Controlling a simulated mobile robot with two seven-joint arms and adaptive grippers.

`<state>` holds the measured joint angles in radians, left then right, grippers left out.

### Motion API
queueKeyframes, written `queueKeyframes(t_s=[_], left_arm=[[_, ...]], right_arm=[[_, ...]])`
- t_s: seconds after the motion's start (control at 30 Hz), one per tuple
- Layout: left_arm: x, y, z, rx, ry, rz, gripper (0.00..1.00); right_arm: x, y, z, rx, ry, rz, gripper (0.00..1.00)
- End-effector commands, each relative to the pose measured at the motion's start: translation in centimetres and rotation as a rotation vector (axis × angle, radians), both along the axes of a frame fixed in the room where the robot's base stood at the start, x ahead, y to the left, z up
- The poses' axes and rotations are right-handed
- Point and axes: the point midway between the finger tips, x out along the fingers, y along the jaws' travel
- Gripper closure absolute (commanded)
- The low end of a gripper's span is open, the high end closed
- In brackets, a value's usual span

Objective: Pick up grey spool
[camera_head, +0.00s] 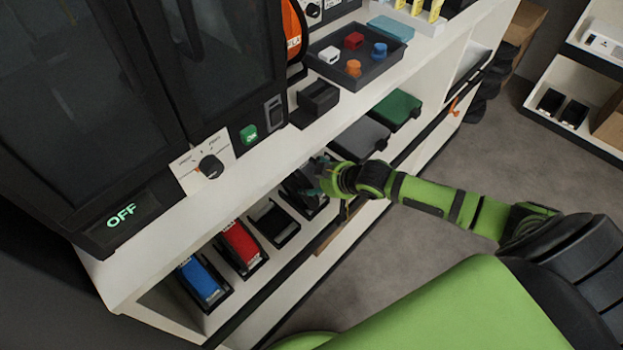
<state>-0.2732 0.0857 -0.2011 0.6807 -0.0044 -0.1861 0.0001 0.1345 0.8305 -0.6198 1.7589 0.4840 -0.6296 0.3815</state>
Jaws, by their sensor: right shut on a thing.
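My right arm comes in from the right, and its gripper (318,183) reaches into the shelf below the counter. The gripper is shut on the dark grey spool (301,188), which is at its black holder in the row of holders. The fingers and the gripper's wrist hide part of the spool, and I cannot tell whether it is clear of the holder. My left gripper is out of view.
A red spool (240,243) and a blue spool (201,280) sit in holders left of an empty black holder (272,222). A grey box (360,138) and a green box (396,107) lie to the right. A tray (350,80) with small parts stands on the counter above.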

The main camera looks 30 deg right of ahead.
Motion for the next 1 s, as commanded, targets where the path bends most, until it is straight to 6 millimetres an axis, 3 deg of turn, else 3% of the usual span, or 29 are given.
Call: queueKeyframes(t_s=[0.37, 1.0], left_arm=[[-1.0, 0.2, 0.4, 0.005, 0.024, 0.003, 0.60], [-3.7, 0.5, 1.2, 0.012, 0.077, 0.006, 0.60]], right_arm=[[-0.2, -0.1, 3.9, 0.000, -0.004, 0.001, 0.80], [-12.1, -4.2, 3.6, 0.001, 0.002, 0.001, 0.80]])
